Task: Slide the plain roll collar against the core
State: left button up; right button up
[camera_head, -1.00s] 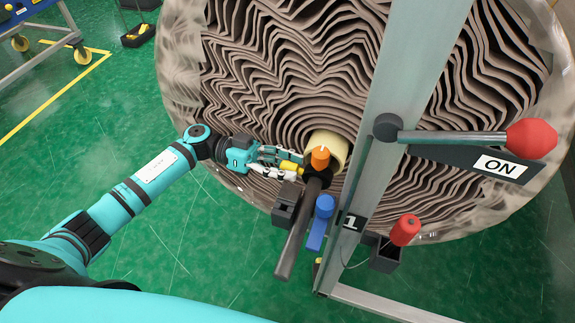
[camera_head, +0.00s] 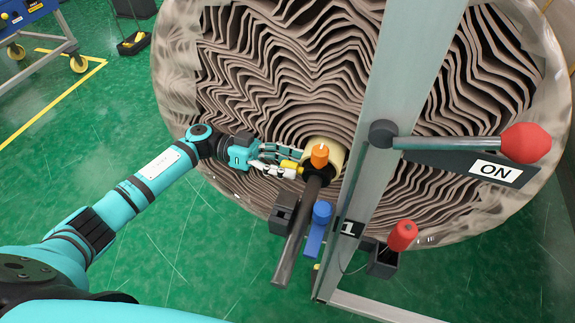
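The black collar (camera_head: 318,173), with an orange knob (camera_head: 319,154) on it, sits around the dark shaft (camera_head: 296,236). It is directly in front of the cream core (camera_head: 334,150) at the centre of the big wrapped roll and covers part of it. Whether collar and core touch, I cannot tell. My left gripper (camera_head: 291,162) reaches in from the left, with its fingers around a small yellow grip (camera_head: 290,165) beside the collar. The fingers look closed on it, though the contact is small in view. My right gripper is not in view.
A metal upright (camera_head: 388,130) stands just right of the shaft. A lever with a red knob (camera_head: 526,142) and an ON plate (camera_head: 495,170) projects right. A blue handle (camera_head: 320,222) and a red handle (camera_head: 402,235) are below.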

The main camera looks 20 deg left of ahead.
pick_arm(q)
jog(key=shift+o, duration=0.3)
jog(key=a, duration=1.2)
jog(key=shift+w, duration=0.15)
